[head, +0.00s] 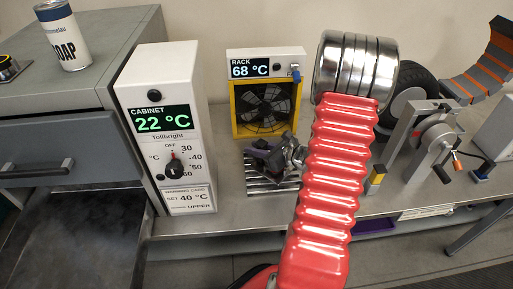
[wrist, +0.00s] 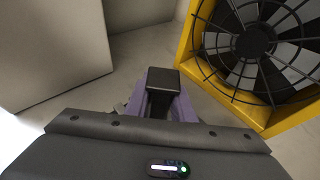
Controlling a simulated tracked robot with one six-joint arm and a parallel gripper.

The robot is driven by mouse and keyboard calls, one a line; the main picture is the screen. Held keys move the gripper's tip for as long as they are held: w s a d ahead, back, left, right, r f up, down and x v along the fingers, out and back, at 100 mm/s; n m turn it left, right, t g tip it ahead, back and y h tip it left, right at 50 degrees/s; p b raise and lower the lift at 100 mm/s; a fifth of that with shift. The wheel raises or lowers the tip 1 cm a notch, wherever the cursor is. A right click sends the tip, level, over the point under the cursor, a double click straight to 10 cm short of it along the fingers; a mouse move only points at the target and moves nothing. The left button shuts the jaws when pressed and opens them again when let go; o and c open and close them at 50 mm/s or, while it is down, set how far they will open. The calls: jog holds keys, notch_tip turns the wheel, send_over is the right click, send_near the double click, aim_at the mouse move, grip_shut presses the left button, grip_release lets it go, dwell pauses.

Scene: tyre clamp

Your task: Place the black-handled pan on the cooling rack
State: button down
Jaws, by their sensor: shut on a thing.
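My gripper (head: 268,155) is over the metal slatted cooling rack (head: 262,187), in front of the fan, in the head view. In the wrist view, its purple fingers (wrist: 163,98) are shut on a black block-like piece, which looks like the handle of the black-handled pan (wrist: 163,77). The pan's body cannot be made out in either view. I cannot tell whether the pan touches the rack.
A yellow-framed fan (head: 264,108) stands behind the rack, under a 68 °C display (head: 252,67). A white cabinet control box (head: 165,120) reading 22 °C stands to the left. A tyre (head: 408,92) and a metal clamp (head: 425,145) stand to the right.

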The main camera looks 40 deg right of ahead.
jog(key=c, duration=1.5)
grip_release()
jog(key=shift+c, duration=0.2)
jog(key=v, duration=1.2)
jog(key=shift+r, duration=0.15)
